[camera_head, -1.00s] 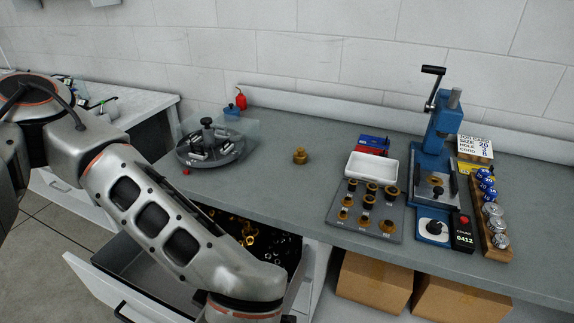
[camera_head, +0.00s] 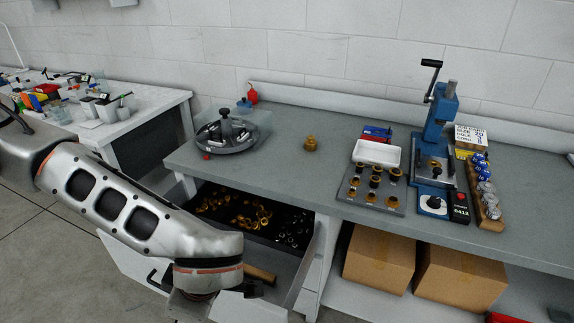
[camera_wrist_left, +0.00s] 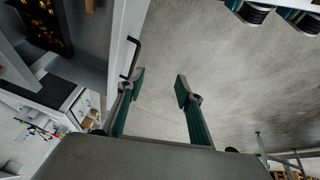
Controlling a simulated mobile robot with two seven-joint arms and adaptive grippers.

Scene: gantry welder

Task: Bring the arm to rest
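My left arm (camera_head: 130,215) reaches in from the left in the head view, bent down in front of the open drawer. Its wrist is near the bottom edge, and the gripper itself is mostly hidden or out of frame there. In the left wrist view my left gripper (camera_wrist_left: 160,88) is open, with its two green fingers apart and only grey floor between them. The left finger appears close to the black drawer handle (camera_wrist_left: 130,57); I cannot tell whether they touch. My right gripper is not in view.
The open drawer (camera_head: 300,270) holds brass and silvery parts. The workbench (camera_head: 270,165) carries a round fixture (camera_head: 226,138), a brass piece (camera_head: 311,144), a parts tray (camera_head: 373,200) and a blue press (camera_head: 437,125). Cardboard boxes (camera_head: 378,258) stand below. Floor is clear at left.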

